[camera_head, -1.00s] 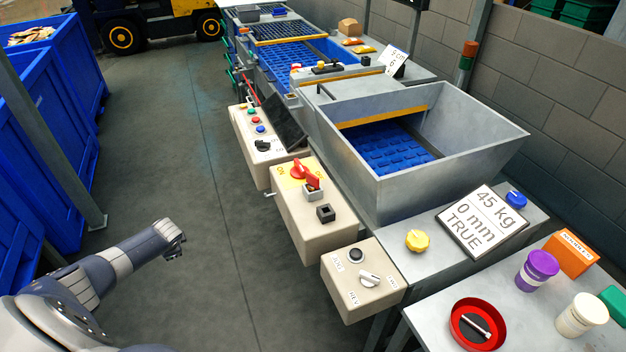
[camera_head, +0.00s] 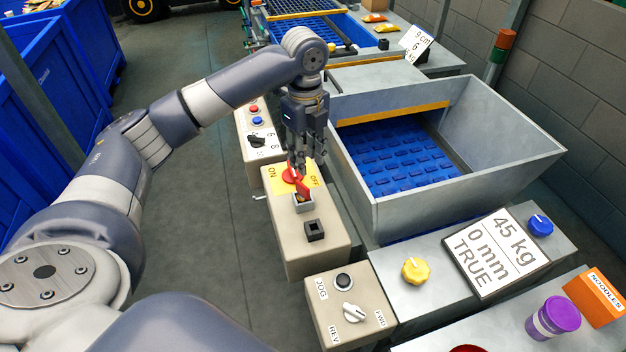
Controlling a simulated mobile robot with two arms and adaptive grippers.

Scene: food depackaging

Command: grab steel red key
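The red key (camera_head: 304,188) stands in a small grey steel block (camera_head: 303,203) on the beige ON/OFF control box (camera_head: 308,250). A red switch handle (camera_head: 287,175) on a yellow ON/OFF plate (camera_head: 314,172) sits just behind the key. My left gripper (camera_head: 299,166) points down over this plate, with its fingertips at the red handle and the top of the key. The fingers partly hide both. I cannot tell whether the fingertips touch the key or how far apart they are. My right gripper is not in view.
A black square socket (camera_head: 314,231) is in front of the key. A JOG/REV/FWD box (camera_head: 350,306) stands nearer. The metal hopper (camera_head: 470,180) rises close to the right of my gripper. A yellow knob (camera_head: 416,270) and a weight sign (camera_head: 495,253) lie right. The floor at left is free.

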